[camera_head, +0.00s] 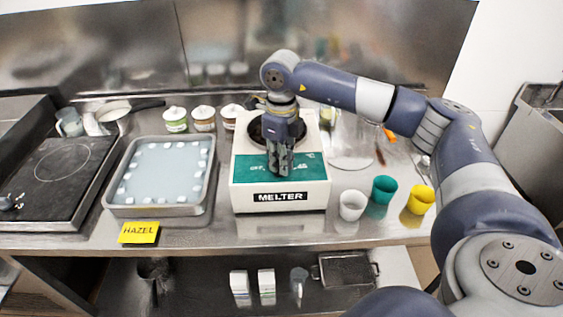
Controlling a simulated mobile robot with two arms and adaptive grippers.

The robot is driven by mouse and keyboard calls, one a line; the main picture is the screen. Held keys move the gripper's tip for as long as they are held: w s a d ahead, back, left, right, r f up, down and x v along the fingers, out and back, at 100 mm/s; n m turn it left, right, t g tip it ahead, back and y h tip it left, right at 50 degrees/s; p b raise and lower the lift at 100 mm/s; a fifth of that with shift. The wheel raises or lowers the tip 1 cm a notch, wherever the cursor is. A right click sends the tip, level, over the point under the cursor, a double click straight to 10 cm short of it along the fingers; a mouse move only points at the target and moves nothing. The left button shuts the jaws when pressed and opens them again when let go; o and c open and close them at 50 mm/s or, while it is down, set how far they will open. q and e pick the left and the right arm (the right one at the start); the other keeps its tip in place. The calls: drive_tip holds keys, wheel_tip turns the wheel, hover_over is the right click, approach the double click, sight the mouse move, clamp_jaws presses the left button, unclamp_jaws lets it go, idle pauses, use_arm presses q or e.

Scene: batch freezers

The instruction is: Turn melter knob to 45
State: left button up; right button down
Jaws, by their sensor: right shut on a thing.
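The melter (280,196) is a white box with a black "MELTER" label and a green control panel (312,165) on its sloped front. It stands on the steel counter near the middle of the view. My right gripper (279,172) points down onto the middle of the green panel, with its fingers shut on the melter knob. The knob is hidden by the fingers, so its angle cannot be read. Small markings on the panel show on both sides of the gripper. My left gripper is not in view.
Left of the melter is a steel tray (112,207) with small white pieces around its inside edge, and a yellow "HAZEL" card (139,232). White (352,205), green (383,190) and yellow (420,199) cups stand to the right. Lidded jars (203,118) are behind; a cooktop (60,165) is far left.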

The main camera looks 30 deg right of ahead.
drive_tip(key=m+b, duration=0.1)
drive_tip(key=m, duration=0.1)
drive_tip(key=shift+m, duration=0.4)
drive_tip(key=m, duration=0.3)
drive_tip(key=shift+a+m+b, duration=0.1)
drive_tip(key=shift+m+b, duration=0.2)
drive_tip(key=shift+b, duration=0.05)
drive_tip(key=m, duration=0.6)
drive_tip(key=shift+w+a+r+b, duration=0.1)
drive_tip(key=shift+b, duration=0.3)
drive_tip(key=m, duration=0.6)
drive_tip(key=shift+w+m, duration=0.1)
drive_tip(key=shift+m, duration=0.3)
drive_tip(key=m, duration=0.6)
drive_tip(key=shift+w+p, duration=0.15)
drive_tip(key=shift+p, duration=0.15)
drive_tip(key=shift+r+m, duration=0.1)
drive_tip(key=shift+m, duration=0.3)
drive_tip(key=c, duration=1.6)
unclamp_jaws()
drive_tip(key=shift+c, duration=0.2)
